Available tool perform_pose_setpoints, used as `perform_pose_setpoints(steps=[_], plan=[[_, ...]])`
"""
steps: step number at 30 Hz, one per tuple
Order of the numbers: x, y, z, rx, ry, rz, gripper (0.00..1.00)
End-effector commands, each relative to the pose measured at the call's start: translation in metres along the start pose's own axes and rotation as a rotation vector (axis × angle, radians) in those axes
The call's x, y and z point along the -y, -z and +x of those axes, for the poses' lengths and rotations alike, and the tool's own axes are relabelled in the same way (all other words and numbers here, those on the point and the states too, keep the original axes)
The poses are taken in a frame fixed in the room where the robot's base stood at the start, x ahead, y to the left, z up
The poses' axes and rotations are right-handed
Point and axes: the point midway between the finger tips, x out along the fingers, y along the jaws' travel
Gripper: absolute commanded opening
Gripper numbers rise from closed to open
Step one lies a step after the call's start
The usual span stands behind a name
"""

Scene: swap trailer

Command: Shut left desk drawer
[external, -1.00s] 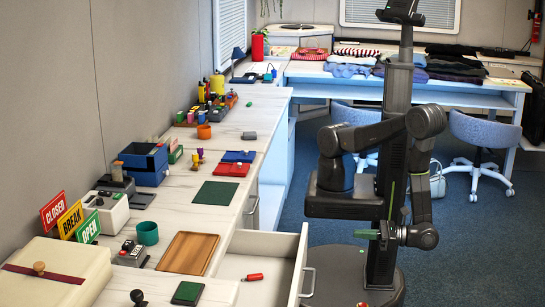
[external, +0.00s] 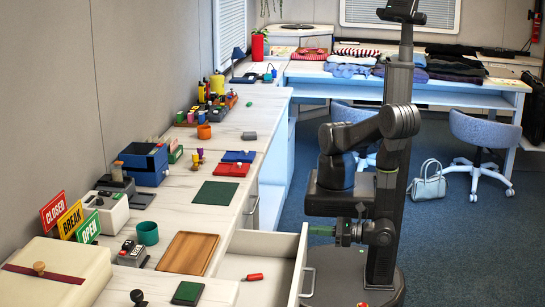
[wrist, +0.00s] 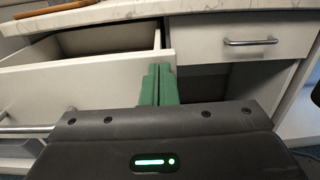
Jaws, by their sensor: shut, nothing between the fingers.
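The desk drawer (external: 301,262) is pulled out of the desk, with a red cylinder (external: 255,277) lying inside it. In the wrist view its white front panel (wrist: 90,84) spans the left half, and the open inside shows behind it. My gripper (external: 322,231) is at about the height of the drawer, just to the right of its front in the external view. Its green fingers (wrist: 158,85) are together and empty, and overlap the right end of the drawer front in the wrist view. I cannot tell whether they touch it.
A second drawer with a metal handle (wrist: 250,42) is shut at the right in the wrist view. The desktop (external: 165,215) holds a brown board (external: 187,253), a teal cup (external: 147,233) and signs. Blue chairs (external: 483,140) stand farther back on open carpet.

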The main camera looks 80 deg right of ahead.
Motion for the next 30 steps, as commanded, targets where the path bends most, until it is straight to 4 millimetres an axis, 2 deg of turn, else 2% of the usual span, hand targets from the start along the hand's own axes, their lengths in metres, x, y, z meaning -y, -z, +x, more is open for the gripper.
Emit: perform_pose_setpoints(steps=[12, 17, 23, 30], plan=[[0.0, 0.0, 0.002, 0.0, 0.0, 0.0, 0.0], [0.001, 0.0, 0.011, 0.001, 0.003, -0.001, 0.0], [0.001, 0.001, 0.042, 0.001, 0.006, -0.002, 0.0], [0.002, 0.002, 0.103, 0.0, 0.01, -0.001, 0.0]])
